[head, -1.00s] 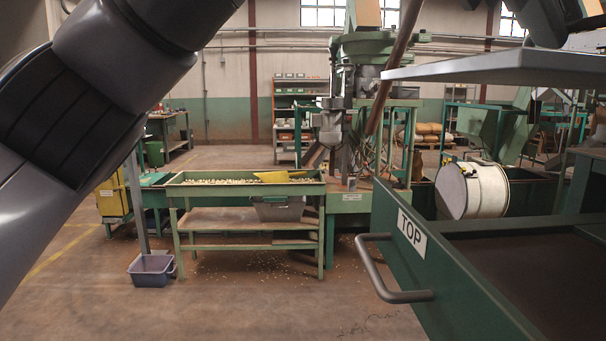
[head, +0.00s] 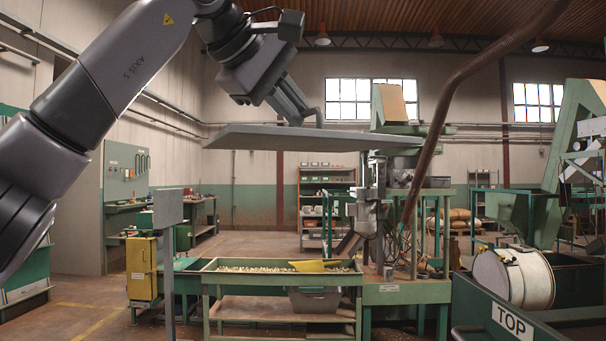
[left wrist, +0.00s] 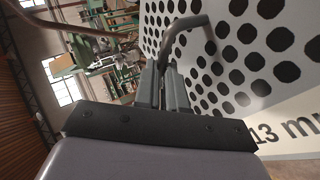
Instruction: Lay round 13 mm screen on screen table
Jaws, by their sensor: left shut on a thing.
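The 13 mm screen (head: 285,137) is a thin grey plate, seen nearly edge-on and held level in the air in the head view. In the left wrist view the screen (left wrist: 233,60) shows round dark holes and a "13 mm" label. My left gripper (head: 293,108) is above the plate, shut on its bent dark handle. In the left wrist view my left gripper's fingers (left wrist: 167,80) close on the handle (left wrist: 186,30). A green frame (head: 478,305) marked TOP stands at the lower right. I cannot tell which surface is the screen table. My right gripper is out of view.
A green table (head: 283,282) with pale nuts and a yellow scoop (head: 317,266) stands below and beyond the plate. A grey post (head: 168,255) and a yellow cabinet (head: 141,270) are at left. A white drum (head: 513,277) is at right. A brown pipe (head: 440,130) crosses above.

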